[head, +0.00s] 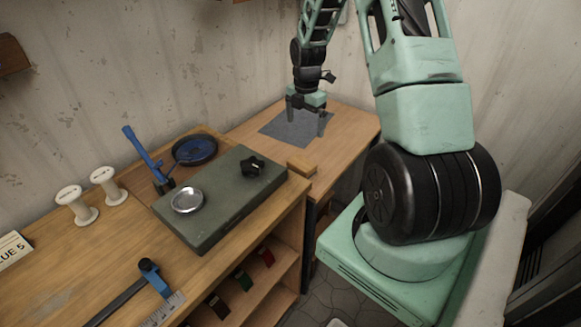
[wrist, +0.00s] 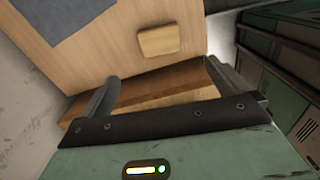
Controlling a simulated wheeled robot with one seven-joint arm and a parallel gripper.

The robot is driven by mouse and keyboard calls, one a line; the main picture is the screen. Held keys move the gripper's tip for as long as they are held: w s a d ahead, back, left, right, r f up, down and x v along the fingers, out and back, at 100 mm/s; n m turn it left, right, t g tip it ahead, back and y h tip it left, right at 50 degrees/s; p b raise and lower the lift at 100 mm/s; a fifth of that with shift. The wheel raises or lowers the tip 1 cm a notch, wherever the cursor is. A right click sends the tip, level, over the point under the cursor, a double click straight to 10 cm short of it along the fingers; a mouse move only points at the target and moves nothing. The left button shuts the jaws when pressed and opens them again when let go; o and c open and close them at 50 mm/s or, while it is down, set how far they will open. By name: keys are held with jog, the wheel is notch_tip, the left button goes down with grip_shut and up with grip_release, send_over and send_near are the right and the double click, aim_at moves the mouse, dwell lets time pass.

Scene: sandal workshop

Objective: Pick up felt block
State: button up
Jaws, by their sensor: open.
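A small tan block (head: 300,167), which looks like the felt block, lies near the front edge of the far wooden table. It also shows in the wrist view (wrist: 158,40), flat on the tabletop just beyond my fingertips. My gripper (head: 306,106) is open and empty, fingers pointing down, and in the head view it appears over the grey mat (head: 284,131). In the wrist view, my gripper (wrist: 161,72) has its two fingers wide apart, with the block seen beyond the gap between them. The fingers do not touch the block.
A green slab (head: 222,205) with a round metal dish (head: 187,200) and a black knob (head: 252,166) lies on the near bench. A blue lever tool (head: 146,157), white spools (head: 109,184) and a ruler tool (head: 157,279) are also there.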

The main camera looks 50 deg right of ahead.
jog(key=p, duration=0.3)
send_over(302, 162)
notch_tip(302, 162, down, 11)
jog(key=shift+s+d+f, duration=0.1)
jog(key=shift+d, duration=0.05)
jog(key=shift+f+p, duration=0.45)
jog(key=shift+p, duration=0.05)
jog(key=shift+a+f+p, duration=0.2)
jog(key=shift+f+p, duration=0.7)
jog(key=shift+f, duration=1.2)
jog(key=c, duration=0.9)
